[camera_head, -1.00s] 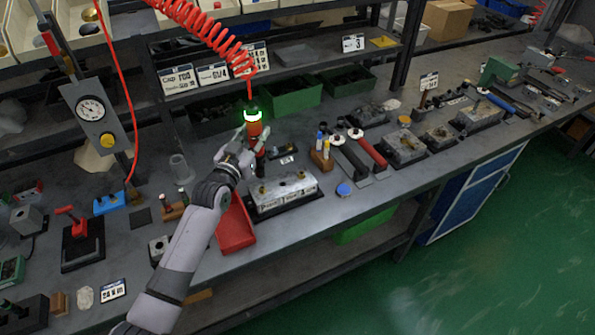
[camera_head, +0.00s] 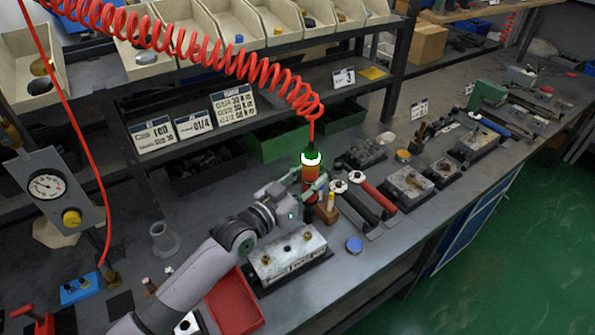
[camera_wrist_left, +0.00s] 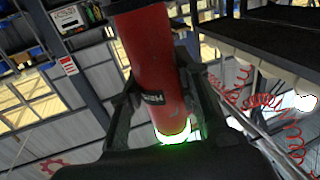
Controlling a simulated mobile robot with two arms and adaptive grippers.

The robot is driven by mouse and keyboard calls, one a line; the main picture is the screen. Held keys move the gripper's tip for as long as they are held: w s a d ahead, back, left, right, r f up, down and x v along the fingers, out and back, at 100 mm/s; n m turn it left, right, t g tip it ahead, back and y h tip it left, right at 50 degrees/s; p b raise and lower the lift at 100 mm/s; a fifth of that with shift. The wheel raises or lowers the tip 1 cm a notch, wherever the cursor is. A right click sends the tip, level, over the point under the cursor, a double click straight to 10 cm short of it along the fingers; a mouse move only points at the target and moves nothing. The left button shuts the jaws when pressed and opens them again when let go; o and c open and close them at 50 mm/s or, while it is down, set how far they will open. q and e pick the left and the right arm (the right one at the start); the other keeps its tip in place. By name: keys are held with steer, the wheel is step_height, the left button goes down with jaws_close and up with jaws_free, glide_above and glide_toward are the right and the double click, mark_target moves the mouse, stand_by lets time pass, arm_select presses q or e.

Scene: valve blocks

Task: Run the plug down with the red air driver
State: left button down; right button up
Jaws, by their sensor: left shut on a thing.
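My left gripper (camera_head: 313,186) is shut on the red air driver (camera_head: 310,173), which has a glowing white-green ring and hangs below a red coiled hose (camera_head: 225,62). In the left wrist view, the driver's red body (camera_wrist_left: 150,65) sits between the fingers. The driver is roughly upright, above and behind the right end of the grey valve block (camera_head: 283,263). Small brass-coloured fittings show on the block's top; I cannot tell which is the plug. My right gripper is not in view.
A red tray (camera_head: 234,303) lies left of the block. A blue cap (camera_head: 355,245) lies in front. Shelves with bins rise behind.

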arm_select(q)
steer(key=shift+s+d+r, duration=0.2)
steer(key=shift+r, duration=0.15)
steer(key=shift+w+a+f, duration=0.1)
steer(key=shift+a+f, duration=0.05)
steer(key=shift+f, duration=0.1)
steer(key=shift+w+a+f+b, duration=0.1)
steer(key=shift+f+b, duration=0.8)
steer(key=shift+f, duration=0.05)
steer(key=shift+f+b, duration=0.35)
steer(key=shift+f, duration=0.05)
steer(key=shift+f+b, duration=0.55)
steer(key=shift+f, duration=0.4)
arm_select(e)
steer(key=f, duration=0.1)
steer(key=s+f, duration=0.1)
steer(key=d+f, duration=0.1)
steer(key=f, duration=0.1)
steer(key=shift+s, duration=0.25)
